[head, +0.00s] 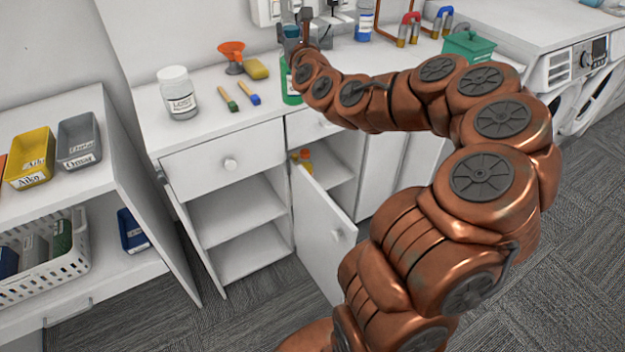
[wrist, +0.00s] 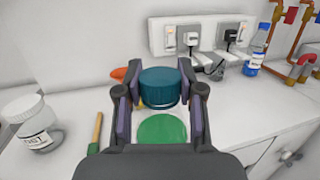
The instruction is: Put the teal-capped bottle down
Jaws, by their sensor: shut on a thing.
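The teal-capped bottle is between the two fingers of my gripper (wrist: 160,105) in the wrist view. Its dark teal cap (wrist: 160,86) stands up between the fingertips, with a clear body and a green patch below. In the head view the green lower part of the bottle (head: 290,90) shows just left of my arm, at the white counter's (head: 215,128) front edge. My gripper (head: 304,30) is shut on the bottle. The arm hides part of it, and I cannot tell whether its base touches the counter.
A white-lidded jar (head: 177,95), two small brushes (head: 249,93), an orange funnel (head: 232,55) and a yellow sponge (head: 256,69) are on the counter to the left. A blue-capped bottle (wrist: 257,52) stands at the back right. A cabinet door (head: 318,232) hangs open below.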

